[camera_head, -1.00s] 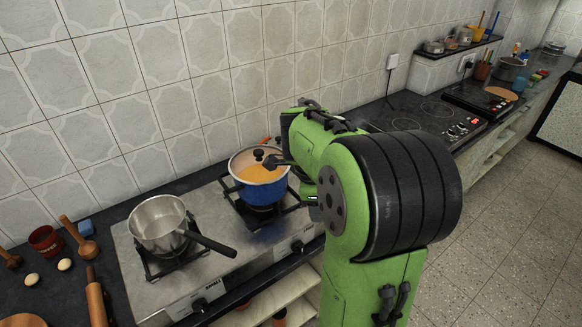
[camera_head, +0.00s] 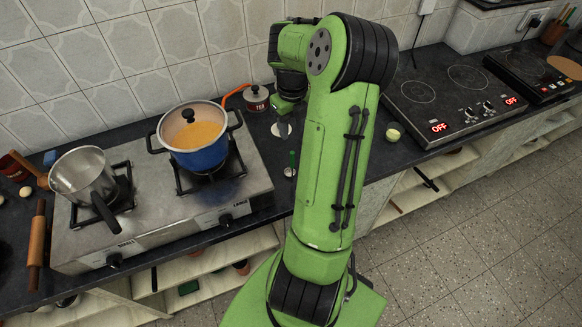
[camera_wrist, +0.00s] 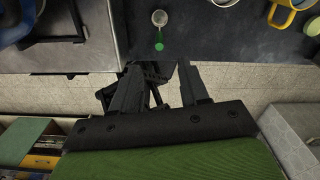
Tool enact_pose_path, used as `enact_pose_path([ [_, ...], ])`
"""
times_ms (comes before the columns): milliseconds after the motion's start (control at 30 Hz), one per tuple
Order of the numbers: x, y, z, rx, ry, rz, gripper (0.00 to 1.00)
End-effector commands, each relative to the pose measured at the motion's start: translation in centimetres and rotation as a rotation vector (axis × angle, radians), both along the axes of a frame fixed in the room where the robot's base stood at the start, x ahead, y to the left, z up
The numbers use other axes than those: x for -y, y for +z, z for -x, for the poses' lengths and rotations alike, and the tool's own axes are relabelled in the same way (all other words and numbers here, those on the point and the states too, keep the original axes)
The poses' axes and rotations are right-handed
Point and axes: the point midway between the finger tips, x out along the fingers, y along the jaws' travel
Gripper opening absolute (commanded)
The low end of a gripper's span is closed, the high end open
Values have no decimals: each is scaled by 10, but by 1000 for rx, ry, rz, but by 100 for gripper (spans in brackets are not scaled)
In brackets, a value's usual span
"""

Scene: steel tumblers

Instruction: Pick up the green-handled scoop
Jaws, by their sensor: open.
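The green-handled scoop has a small pale round bowl and a green grip. It shows on the dark counter just right of the stove in the head view (camera_head: 291,160), beside my arm. It is also at top centre in the wrist view (camera_wrist: 159,42), bowl away from the gripper and green end towards it. The handle appears to stick up from the bowl. My gripper (camera_wrist: 159,65) is open and empty, its fingers spread either side of the scoop's line, apart from it.
A blue pot (camera_head: 194,150) of orange food and a steel saucepan (camera_head: 84,178) stand on the stove (camera_head: 150,232). A lidded jar (camera_head: 256,98) is behind. The counter around the scoop is clear.

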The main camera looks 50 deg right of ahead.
Motion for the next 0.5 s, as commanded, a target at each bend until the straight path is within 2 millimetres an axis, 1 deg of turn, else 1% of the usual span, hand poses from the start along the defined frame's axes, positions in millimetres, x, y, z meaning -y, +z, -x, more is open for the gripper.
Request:
enact_pose_path([
  [33,-1,-16,1,-3,1,-7,44],
  [200,-1,-60,1,-3,3,-6,44],
  [300,-1,-78,0,-2,3,-4,44],
  [433,-1,-91,0,0,4,-3,44],
  [500,-2,-104,1,-1,4,-5,44],
])
